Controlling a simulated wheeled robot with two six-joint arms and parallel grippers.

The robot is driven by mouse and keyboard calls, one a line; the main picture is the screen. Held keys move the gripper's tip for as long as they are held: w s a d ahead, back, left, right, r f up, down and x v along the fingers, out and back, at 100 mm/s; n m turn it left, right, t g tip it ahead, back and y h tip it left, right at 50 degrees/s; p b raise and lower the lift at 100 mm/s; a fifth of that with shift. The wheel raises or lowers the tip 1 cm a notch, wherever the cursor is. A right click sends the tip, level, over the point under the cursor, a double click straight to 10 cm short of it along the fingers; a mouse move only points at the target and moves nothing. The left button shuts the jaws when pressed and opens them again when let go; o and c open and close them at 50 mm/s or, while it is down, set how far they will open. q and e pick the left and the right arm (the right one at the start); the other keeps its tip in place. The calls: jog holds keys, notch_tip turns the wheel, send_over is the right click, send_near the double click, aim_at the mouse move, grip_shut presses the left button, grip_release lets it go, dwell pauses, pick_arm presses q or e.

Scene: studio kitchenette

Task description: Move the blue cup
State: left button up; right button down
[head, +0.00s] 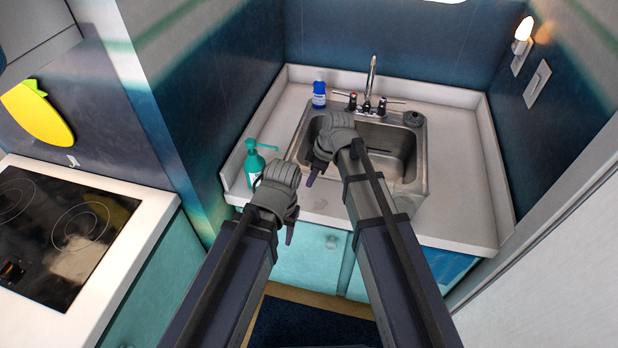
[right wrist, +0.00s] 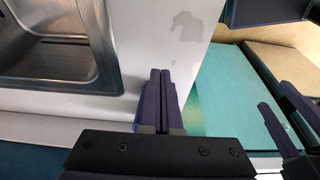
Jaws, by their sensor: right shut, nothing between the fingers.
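I see no blue cup that I can make out for certain. A small blue edge (right wrist: 138,127) shows beside my right fingers in the right wrist view; the rest is hidden and I cannot tell what it is. My right gripper (head: 312,179) is over the counter at the sink's left front side. Its fingers (right wrist: 160,72) are together and empty. My left gripper (head: 290,236) is in front of the counter edge, lower and nearer. Its two fingers (right wrist: 283,118) stand apart in the right wrist view, with nothing visible between them.
A teal pump bottle (head: 254,163) stands on the counter's left side. A blue bottle (head: 319,94) with a white label stands behind the sink (head: 399,152), left of the faucet (head: 371,85). The counter (head: 462,165) right of the sink is clear. A cooktop (head: 70,225) is at left.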

jog(key=p+v, duration=0.5)
jog(key=v, duration=0.1)
jog(key=shift+r, duration=0.3)
jog(key=shift+s, duration=0.15)
jog(key=s+d+m+g+h, duration=0.1)
jog(key=s+m+h, duration=0.3)
jog(key=s+m, duration=0.7)
jog(key=s+f, duration=0.1)
jog(key=s, duration=0.4)
jog(key=shift+s+d, duration=0.25)
jog(key=shift+s, duration=0.15)
jog(key=shift+a, duration=0.15)
